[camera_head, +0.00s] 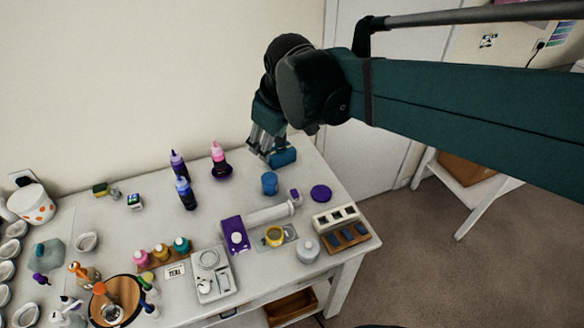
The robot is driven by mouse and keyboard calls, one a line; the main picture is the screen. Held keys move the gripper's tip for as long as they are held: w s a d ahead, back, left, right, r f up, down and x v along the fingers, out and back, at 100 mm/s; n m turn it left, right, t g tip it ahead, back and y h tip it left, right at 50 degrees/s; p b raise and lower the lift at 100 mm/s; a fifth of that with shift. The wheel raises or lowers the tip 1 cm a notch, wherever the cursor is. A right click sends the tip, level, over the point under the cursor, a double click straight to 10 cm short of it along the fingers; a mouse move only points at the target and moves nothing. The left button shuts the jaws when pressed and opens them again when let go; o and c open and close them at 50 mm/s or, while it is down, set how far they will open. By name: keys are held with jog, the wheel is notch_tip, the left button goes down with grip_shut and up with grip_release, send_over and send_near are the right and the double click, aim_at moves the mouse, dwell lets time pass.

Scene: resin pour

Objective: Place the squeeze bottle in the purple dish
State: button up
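A squeeze bottle with a pink body and pale tip (218,154) stands upright at the back of the table. Its base is in a small dark purple dish (228,174). Two more squeeze bottles stand to its left, a dark purple one (178,165) and a blue-purple one (186,194). My gripper (272,156) hangs over the back right of the table, to the right of the pink bottle and apart from it. I see nothing clearly held in it. Its finger gap is hard to make out at this angle.
A blue cup (270,184) stands just below my gripper in the picture. Small pots, trays and bottles crowd the front left.

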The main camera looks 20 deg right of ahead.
jog(key=s+d+f+m+t, duration=0.1)
jog(key=s+f+m, duration=0.1)
jog(key=s, duration=0.5)
jog(key=s+d+f+m+t, duration=0.1)
jog(key=s+d+f+m, duration=0.1)
jog(key=s+m, duration=0.2)
jog(key=shift+s, duration=1.35)
